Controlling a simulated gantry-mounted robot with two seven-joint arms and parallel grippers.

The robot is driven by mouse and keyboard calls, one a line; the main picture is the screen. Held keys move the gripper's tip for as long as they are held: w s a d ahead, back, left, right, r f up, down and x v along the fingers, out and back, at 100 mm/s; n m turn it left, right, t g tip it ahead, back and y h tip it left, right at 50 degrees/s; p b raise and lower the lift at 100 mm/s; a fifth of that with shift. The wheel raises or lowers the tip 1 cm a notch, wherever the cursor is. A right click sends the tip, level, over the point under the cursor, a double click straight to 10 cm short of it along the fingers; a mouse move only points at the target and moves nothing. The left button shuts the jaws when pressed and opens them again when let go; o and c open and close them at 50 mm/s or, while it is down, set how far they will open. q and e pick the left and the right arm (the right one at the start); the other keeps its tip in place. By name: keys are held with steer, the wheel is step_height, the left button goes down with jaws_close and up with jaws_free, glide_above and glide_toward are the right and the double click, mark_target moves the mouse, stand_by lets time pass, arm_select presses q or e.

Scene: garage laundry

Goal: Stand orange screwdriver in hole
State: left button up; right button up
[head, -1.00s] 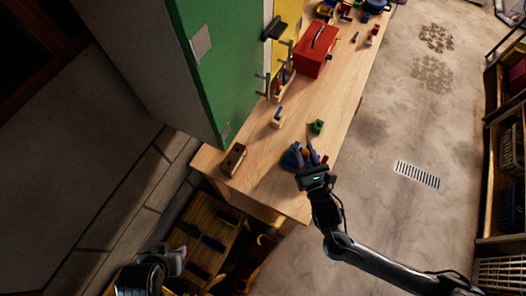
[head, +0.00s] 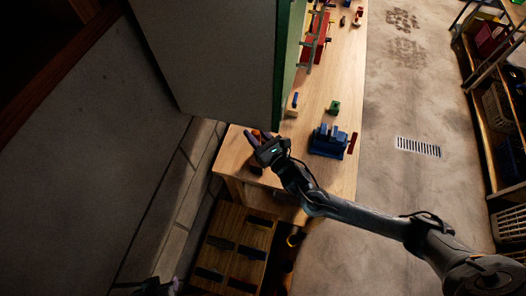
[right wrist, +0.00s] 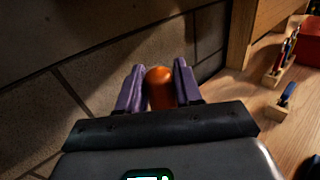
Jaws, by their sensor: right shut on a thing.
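The orange screwdriver shows in the right wrist view as a rounded orange handle (right wrist: 159,86) between the two purple fingers of my right gripper (right wrist: 158,82). The rest of the screwdriver is hidden. In the head view my right gripper (head: 256,138) is over the near left end of the workbench, with a bit of orange at its fingers. Just below it is a dark brown block (head: 257,168), mostly covered by the gripper; no hole can be made out in it. My left gripper (head: 150,287) is barely in view at the bottom edge, too dark and cut off to read.
A blue vise-like tool (head: 328,141) stands right of my right gripper on the workbench (head: 345,75). Behind are a small green block (head: 334,107) and a wooden block with a blue-handled tool (head: 292,106). A tall cabinet (head: 215,60) stands close on the left.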

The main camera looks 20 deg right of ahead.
arm_select(q)
steer(key=shift+d+f+b, duration=0.3)
steer(key=shift+d+f, duration=0.3)
steer(key=shift+d, duration=0.25)
arm_select(e)
steer(key=shift+w+d+r, duration=0.5)
steer(key=shift+w+r, duration=0.1)
steer(key=shift+w, duration=0.1)
arm_select(q)
steer(key=shift+a+r, duration=0.2)
arm_select(e)
steer(key=shift+f+b, duration=1.25)
steer(key=shift+f, duration=1.1)
arm_select(q)
step_height(320, 180, down, 6)
steer(key=b, duration=0.3)
steer(key=shift+f, duration=0.2)
arm_select(e)
steer(key=shift+f, duration=2.75)
arm_select(q)
steer(key=shift+d, duration=0.15)
arm_select(e)
steer(key=shift+f, duration=0.15)
